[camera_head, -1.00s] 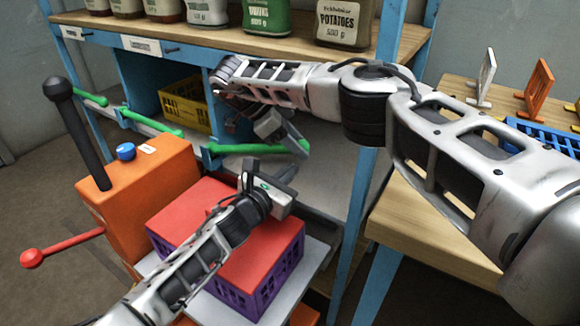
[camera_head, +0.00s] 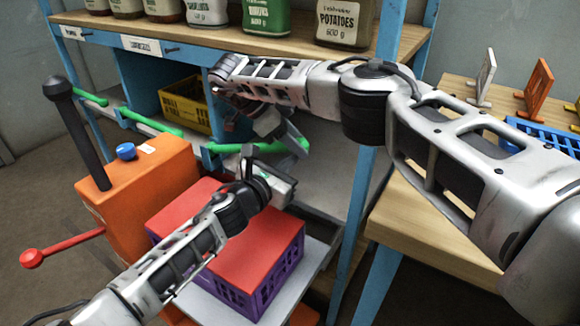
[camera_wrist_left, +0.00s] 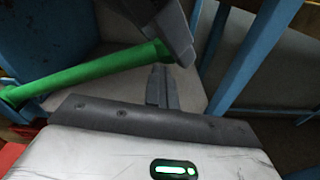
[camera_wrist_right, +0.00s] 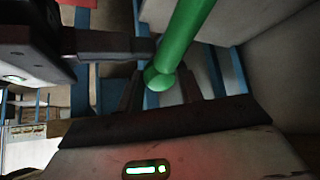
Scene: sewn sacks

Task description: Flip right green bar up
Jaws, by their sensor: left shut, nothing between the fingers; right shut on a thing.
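The right green bar (camera_head: 235,149) lies roughly level along the front of the blue rack's lower shelf. My right gripper (camera_head: 297,143) reaches down from above and is shut on the bar's right end. In the right wrist view the round end of the green bar (camera_wrist_right: 160,80) shows between the fingers. My left gripper (camera_head: 248,160) is shut and empty, just below the bar and near its middle. In the left wrist view the closed fingertips (camera_wrist_left: 160,88) are apart from the bar (camera_wrist_left: 85,72), below its right end.
Two more green bars (camera_head: 150,123) continue to the left. A purple crate with a red top (camera_head: 232,225) stands beneath my left arm, beside an orange box with a black lever (camera_head: 145,190). A yellow crate (camera_head: 185,104) sits inside the rack. A wooden table (camera_head: 425,235) is at right.

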